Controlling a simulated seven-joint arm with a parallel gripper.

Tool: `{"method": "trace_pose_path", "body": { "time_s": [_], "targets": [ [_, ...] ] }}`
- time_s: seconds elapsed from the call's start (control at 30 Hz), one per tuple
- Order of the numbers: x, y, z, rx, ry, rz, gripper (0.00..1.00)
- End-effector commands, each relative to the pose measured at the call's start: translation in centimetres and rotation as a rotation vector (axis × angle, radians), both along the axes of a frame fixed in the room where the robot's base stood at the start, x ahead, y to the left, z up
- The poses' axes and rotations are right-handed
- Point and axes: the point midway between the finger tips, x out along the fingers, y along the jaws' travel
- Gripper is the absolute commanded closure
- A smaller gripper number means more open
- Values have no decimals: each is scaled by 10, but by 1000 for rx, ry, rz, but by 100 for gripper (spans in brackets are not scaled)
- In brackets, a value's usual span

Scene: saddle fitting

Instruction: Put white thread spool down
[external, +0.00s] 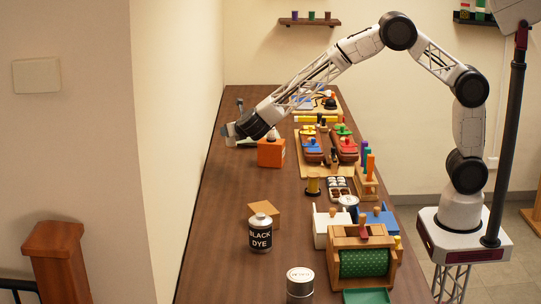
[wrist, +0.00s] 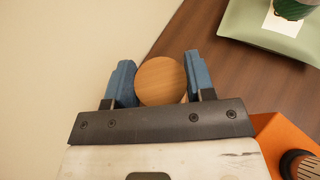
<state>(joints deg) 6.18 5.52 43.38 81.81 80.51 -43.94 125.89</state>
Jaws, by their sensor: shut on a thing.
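My gripper (wrist: 158,66) has its two blue fingers on either side of a round wooden disc, the end of the spool (wrist: 160,84), and is shut on it. Only this wooden end shows; the thread is hidden below it, so its colour cannot be seen. In the external view my gripper (external: 231,131) is at the table's left edge, by the wall, just left of the orange box.
The black dye can (external: 260,235) stands farther forward. Bare wooden table (external: 225,200) lies along the left side.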

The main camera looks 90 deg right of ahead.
Motion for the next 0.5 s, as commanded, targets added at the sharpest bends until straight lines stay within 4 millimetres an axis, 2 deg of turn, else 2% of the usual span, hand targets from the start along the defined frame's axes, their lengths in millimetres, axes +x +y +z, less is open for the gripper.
{"method": "trace_pose_path", "body": {
  "time_s": [0.2, 0.5],
  "targets": [
    [0, 0, -22, 1, -1, 0, 74],
    [0, 0, -25, 0, -1, 0, 74]
  ]
}}
